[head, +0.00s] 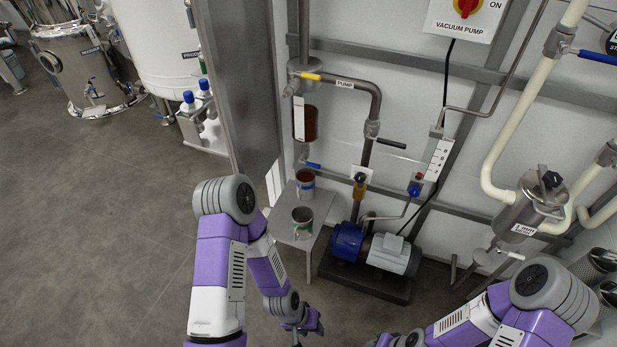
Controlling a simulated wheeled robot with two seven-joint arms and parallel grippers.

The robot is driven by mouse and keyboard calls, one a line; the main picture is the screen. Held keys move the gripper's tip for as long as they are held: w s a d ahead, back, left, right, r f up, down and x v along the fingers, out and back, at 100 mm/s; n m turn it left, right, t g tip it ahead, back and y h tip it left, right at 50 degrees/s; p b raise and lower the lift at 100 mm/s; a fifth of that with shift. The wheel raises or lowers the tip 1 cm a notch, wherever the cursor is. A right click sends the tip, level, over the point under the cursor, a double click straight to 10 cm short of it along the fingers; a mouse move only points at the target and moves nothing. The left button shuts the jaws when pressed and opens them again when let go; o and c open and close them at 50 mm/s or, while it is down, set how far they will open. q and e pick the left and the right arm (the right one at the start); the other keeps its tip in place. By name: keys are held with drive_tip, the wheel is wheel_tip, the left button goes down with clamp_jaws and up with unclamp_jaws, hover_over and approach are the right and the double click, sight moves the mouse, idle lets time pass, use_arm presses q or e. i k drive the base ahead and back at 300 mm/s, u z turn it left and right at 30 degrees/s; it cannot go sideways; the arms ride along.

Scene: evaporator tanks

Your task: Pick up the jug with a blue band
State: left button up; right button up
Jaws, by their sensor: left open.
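Two jugs stand upright on a small grey side table (318,208) by the wall. The rear jug (305,184) has a blue band and a reddish-brown inside. My left gripper (312,326) is low in the picture, below and in front of the table, apart from both jugs. It is small and partly hidden by its own wrist, and it is open and empty. My right arm comes in at the lower right; its gripper is out of the picture.
A blue and grey pump (375,250) on a dark base stands right of the table. A steel column (240,80) rises left of the table. The floor at left is clear.

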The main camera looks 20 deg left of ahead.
sight(306, 179)
drive_tip(key=u, duration=0.65)
drive_tip(key=i, duration=0.8)
drive_tip(key=u, duration=0.95)
drive_tip(key=i, duration=0.55)
